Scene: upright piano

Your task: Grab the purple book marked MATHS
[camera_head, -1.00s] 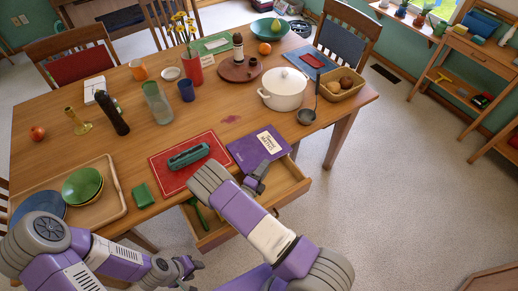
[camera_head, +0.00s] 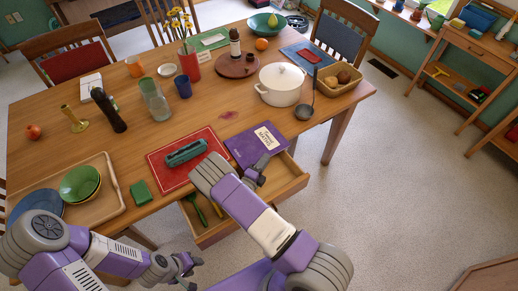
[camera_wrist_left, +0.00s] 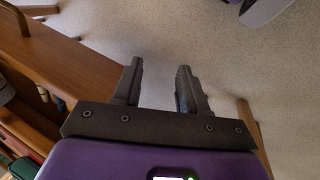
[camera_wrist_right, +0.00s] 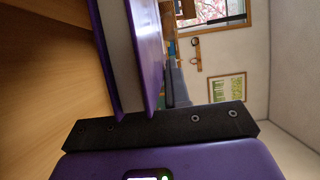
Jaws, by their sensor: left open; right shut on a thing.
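The purple book (camera_head: 248,142) with a white label lies at the table's near right edge in the head view; the label's lettering is too small to read surely. My right gripper (camera_head: 259,168) is shut on the book's near edge. In the right wrist view the purple book (camera_wrist_right: 149,50) fills the space before the gripper, its covers and pale page block showing, and hides much of the fingers. My left gripper (camera_head: 188,268) is open and empty, low in front of the table; in the left wrist view its fingers (camera_wrist_left: 158,80) stand apart above the floor.
A red mat (camera_head: 168,178) with a green case (camera_head: 186,152) lies just left of the book. An open drawer (camera_head: 289,190) juts out below it. A white pot (camera_head: 281,86) and ladle (camera_head: 306,110) stand behind. A tray with bowls (camera_head: 114,205) is at left.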

